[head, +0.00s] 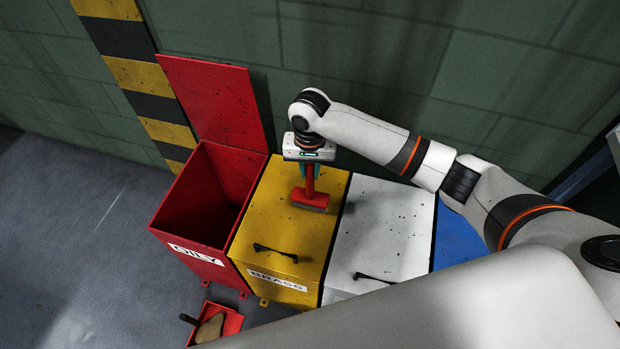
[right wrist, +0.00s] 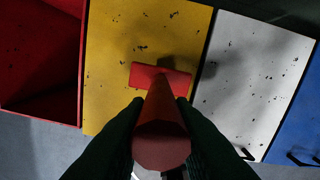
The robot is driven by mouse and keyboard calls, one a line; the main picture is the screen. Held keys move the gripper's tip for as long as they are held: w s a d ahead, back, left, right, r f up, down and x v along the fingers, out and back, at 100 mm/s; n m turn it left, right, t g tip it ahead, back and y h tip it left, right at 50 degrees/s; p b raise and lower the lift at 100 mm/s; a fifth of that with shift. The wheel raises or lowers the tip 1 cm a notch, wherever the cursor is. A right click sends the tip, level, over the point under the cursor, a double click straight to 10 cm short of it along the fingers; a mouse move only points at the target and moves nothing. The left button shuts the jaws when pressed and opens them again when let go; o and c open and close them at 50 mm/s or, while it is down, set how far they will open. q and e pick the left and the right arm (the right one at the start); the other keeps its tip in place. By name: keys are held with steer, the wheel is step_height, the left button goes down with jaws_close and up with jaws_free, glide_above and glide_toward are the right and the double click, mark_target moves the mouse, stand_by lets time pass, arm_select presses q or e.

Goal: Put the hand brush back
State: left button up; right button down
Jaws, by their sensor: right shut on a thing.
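The hand brush (head: 310,199) is red with grey bristles along its lower edge. My right gripper (head: 310,172) is shut on its handle, and the brush hangs head down over the lid of the yellow BRASS bin (head: 277,226). I cannot tell whether the bristles touch the lid. In the right wrist view the brush (right wrist: 160,125) points away from the camera, its handle end between the dark fingers of the gripper (right wrist: 160,150), with the yellow lid behind it. My left gripper is not in view.
The red OILY bin (head: 186,240) stands open at the left, its lid (head: 215,100) raised against the wall. The white bin (head: 385,225) and blue bin (head: 455,240) are shut at the right. A red dustpan (head: 233,323) with a tan item lies on the floor in front.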

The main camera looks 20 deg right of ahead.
steer(key=shift+f, duration=1.8)
steer(key=c, duration=1.3)
jaws_free()
steer(key=shift+o, duration=0.2)
step_height(320, 180, up, 12)
steer(key=shift+r+p, duration=0.1)
steer(key=shift+p, duration=0.4)
steer(key=shift+s, duration=0.1)
